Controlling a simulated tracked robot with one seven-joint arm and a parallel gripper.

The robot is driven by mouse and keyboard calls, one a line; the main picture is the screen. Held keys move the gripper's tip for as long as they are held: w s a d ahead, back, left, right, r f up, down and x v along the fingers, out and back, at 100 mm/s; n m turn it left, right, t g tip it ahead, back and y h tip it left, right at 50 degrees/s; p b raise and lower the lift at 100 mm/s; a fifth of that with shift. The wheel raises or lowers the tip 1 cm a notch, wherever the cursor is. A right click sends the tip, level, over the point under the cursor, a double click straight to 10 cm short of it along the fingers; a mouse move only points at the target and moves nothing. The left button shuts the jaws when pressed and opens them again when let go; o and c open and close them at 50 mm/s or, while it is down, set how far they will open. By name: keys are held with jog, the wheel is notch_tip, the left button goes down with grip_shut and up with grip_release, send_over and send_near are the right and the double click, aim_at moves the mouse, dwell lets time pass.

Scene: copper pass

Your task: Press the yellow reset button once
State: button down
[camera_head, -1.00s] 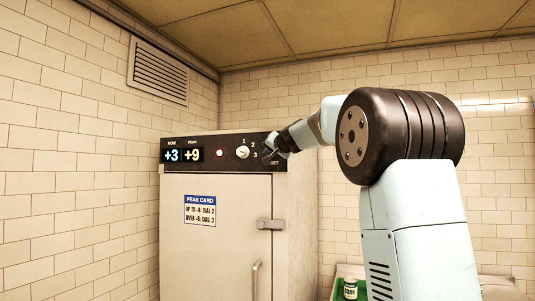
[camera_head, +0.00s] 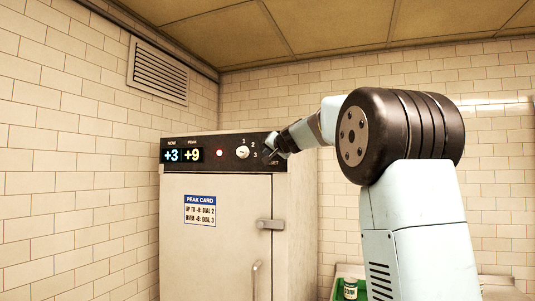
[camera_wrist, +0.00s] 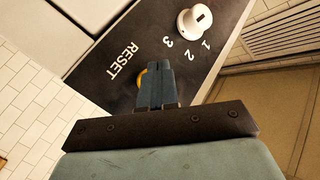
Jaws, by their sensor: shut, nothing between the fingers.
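The yellow reset button (camera_wrist: 139,78) shows in the wrist view as a small yellow edge beside the word RESET on the black panel (camera_wrist: 112,90). Most of it is hidden behind my gripper's fingers. My gripper (camera_wrist: 154,66) is shut and empty, with its tips over or right at the button; I cannot tell whether they touch it. In the head view my gripper (camera_head: 270,154) is at the right end of the cabinet's control panel (camera_head: 205,155), and the button is hidden there.
A white dial (camera_head: 242,152) with marks 1, 2 and 3 sits left of my gripper; it also shows in the wrist view (camera_wrist: 195,20). A peak card (camera_head: 200,210) is on the cabinet door (camera_head: 225,260).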

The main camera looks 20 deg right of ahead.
jog(key=shift+w+d, duration=0.55)
jog(key=shift+w, duration=0.05)
dwell(1.4)
jog(key=shift+s+a, duration=0.55)
jog(key=shift+s, duration=0.2)
jog(key=shift+a, duration=0.1)
jog(key=s+a, duration=0.1)
jog(key=s, duration=0.1)
jog(key=s+a, duration=0.1)
jog(key=s, duration=0.1)
jog(key=shift+a, duration=0.4)
jog(key=shift+s, duration=0.1)
dwell(0.8)
